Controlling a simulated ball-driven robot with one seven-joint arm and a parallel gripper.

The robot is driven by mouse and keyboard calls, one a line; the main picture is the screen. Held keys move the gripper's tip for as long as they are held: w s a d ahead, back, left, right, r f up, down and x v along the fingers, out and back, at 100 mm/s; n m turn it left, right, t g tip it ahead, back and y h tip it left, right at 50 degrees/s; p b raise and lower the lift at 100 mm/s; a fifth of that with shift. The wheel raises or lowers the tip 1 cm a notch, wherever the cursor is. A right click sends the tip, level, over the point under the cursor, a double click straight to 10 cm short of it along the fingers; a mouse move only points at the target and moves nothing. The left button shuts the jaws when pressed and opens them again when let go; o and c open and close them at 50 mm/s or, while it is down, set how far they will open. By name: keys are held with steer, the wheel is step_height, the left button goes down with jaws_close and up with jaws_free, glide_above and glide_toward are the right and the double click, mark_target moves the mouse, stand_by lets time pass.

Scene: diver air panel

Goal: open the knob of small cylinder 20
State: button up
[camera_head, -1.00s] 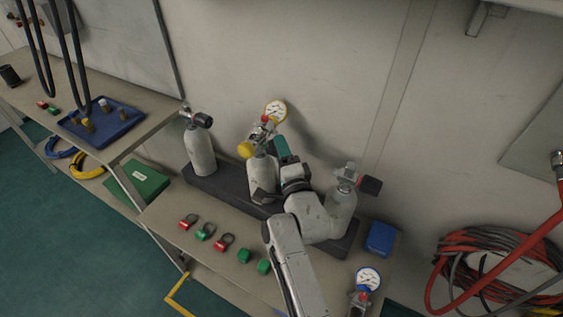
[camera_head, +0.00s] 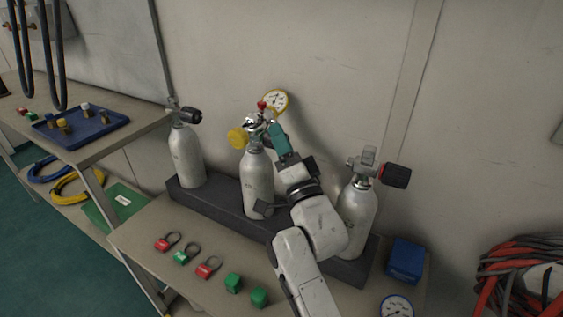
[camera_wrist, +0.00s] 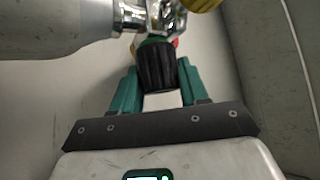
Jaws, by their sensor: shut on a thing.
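The middle cylinder (camera_head: 257,183) stands upright in the dark rack, with a chrome valve (camera_head: 256,127), a yellow knob (camera_head: 237,138) on its left and a dial gauge (camera_head: 275,101) at the top. Its number cannot be read. My gripper (camera_head: 277,136) is at the right side of this valve. In the wrist view, the teal fingers of my gripper (camera_wrist: 157,78) are shut on a black ribbed knob (camera_wrist: 156,66), one on each side.
Cylinders stand left (camera_head: 185,155) and right (camera_head: 356,215) in the rack (camera_head: 222,208); my arm passes close to the right one. The wall is close behind.

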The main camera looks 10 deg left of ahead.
steer(key=shift+f+n+y+b, duration=0.25)
steer(key=shift+n+y+b, duration=0.55)
steer(key=shift+b, duration=1.05)
steer(key=o, duration=1)
steer(key=shift+r, duration=0.15)
steer(key=shift+v, duration=5.4)
